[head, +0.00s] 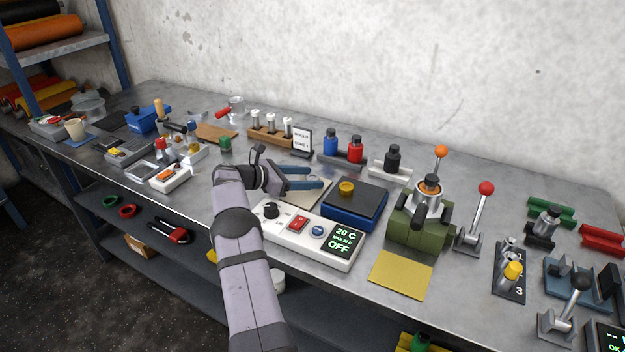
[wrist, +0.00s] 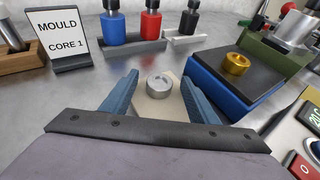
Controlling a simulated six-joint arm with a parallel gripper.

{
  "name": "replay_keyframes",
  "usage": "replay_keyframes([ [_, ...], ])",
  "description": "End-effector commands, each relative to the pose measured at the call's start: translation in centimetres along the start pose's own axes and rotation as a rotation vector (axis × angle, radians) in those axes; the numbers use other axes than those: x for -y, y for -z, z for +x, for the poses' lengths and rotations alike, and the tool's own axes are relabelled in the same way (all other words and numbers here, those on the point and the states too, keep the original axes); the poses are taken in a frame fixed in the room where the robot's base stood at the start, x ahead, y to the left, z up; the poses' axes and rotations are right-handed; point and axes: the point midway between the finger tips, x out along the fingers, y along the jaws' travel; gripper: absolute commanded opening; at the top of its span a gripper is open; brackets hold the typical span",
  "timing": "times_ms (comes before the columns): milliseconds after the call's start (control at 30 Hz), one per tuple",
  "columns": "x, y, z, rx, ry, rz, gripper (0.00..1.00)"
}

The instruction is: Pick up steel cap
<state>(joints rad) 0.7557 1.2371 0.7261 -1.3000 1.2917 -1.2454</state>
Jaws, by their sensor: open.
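The steel cap (wrist: 159,84) is a short round silver cylinder with a recess in its top. It sits upright on a beige pad (wrist: 150,110) in the middle of the wrist view. My gripper (wrist: 161,78) is open, with one blue finger on each side of the cap and visible gaps between. In the head view my gripper (head: 323,178) is low over the pad (head: 303,198), left of the blue box. I cannot make out the cap there; the fingers seem to hide it.
A blue box with a dark top (head: 355,204) and a brass ring (head: 347,188) stands close right of the gripper. A control panel (head: 308,238) lies in front. Bottles (head: 355,150) in holders and a mould sign (head: 302,142) stand behind.

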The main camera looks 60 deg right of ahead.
Motion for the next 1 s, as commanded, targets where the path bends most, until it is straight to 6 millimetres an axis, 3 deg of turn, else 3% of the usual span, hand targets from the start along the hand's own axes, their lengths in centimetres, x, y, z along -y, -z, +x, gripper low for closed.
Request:
replay_keyframes([
  [67,0.0,0.0,0.0,0.000,0.000,0.000,0.54],
  [267,0.0,0.0,0.0,0.000,0.000,-0.001,0.09],
  [300,0.0,0.0,0.0,0.000,0.000,-0.001,0.05],
  [667,0.0,-0.6,-0.3,0.002,-0.001,0.002,0.05],
  [1000,0.0,-5.3,-2.0,0.001,-0.002,0.005,0.05],
])
